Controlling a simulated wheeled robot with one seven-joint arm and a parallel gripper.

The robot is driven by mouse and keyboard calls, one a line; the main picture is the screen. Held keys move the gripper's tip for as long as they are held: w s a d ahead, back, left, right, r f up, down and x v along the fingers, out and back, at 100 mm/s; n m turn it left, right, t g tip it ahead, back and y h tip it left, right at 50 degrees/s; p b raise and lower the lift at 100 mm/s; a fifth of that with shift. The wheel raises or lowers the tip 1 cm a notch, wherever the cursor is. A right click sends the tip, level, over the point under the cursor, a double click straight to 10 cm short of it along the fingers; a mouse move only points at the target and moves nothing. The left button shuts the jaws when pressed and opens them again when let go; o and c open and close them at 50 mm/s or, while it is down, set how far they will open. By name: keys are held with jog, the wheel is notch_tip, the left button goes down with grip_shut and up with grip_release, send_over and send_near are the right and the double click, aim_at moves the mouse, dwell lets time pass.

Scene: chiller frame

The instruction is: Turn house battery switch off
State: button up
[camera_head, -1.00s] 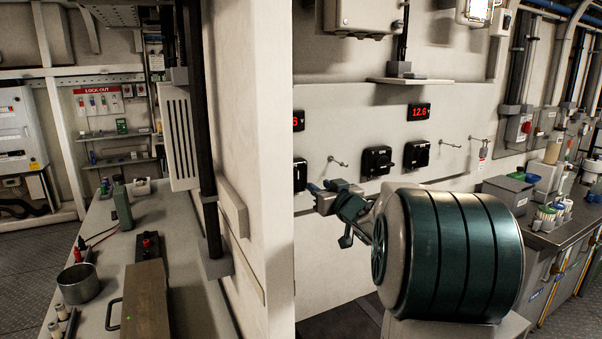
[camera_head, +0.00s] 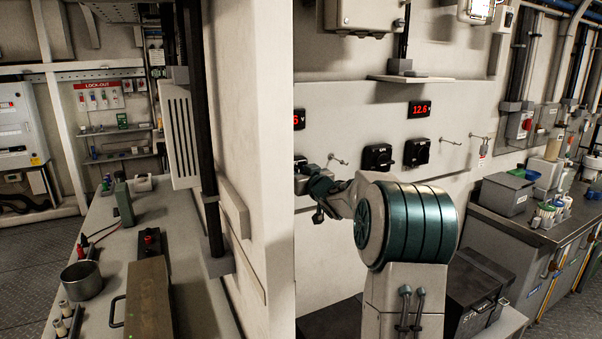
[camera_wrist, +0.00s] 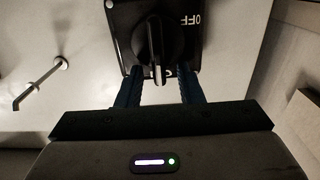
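In the wrist view a black rotary switch (camera_wrist: 157,32) fills the top middle. Its knob's pale mark points down the picture to a partly hidden label, and an upside-down "OFF" shows at its right. My gripper (camera_wrist: 160,88) is open, its two dark fingers apart at the switch's lower edge, with the knob's end between them in the picture; contact cannot be told. In the head view my gripper (camera_head: 303,188) is at the partly hidden leftmost switch, by the pillar edge. Two more black switches, a middle one (camera_head: 377,157) and a right one (camera_head: 417,152), are on the panel. The switch names are unreadable.
A metal peg (camera_wrist: 40,82) sticks out from the panel beside the switch. A red "12.6 V" display (camera_head: 419,109) is above the right switch. A pale pillar (camera_head: 250,150) blocks the head view to the left. A worktop with grey boxes (camera_head: 506,193) stands at right.

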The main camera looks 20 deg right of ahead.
jog(key=shift+c, duration=0.3)
grip_shut()
jog(key=shift+a+f+n+b, duration=0.5)
jog(key=shift+n+b, duration=1.8)
jog(key=shift+n, duration=0.7)
jog(key=shift+a+f+n+b, duration=0.5)
jog(key=shift+n+b, duration=1.8)
jog(key=shift+n, duration=0.7)
jog(key=shift+a+f+n+b, duration=0.45)
jog(key=shift+n+b, duration=1.85)
jog(key=shift+n, duration=0.7)
jog(key=shift+o, duration=0.3)
grip_release()
jog(key=shift+s, duration=0.1)
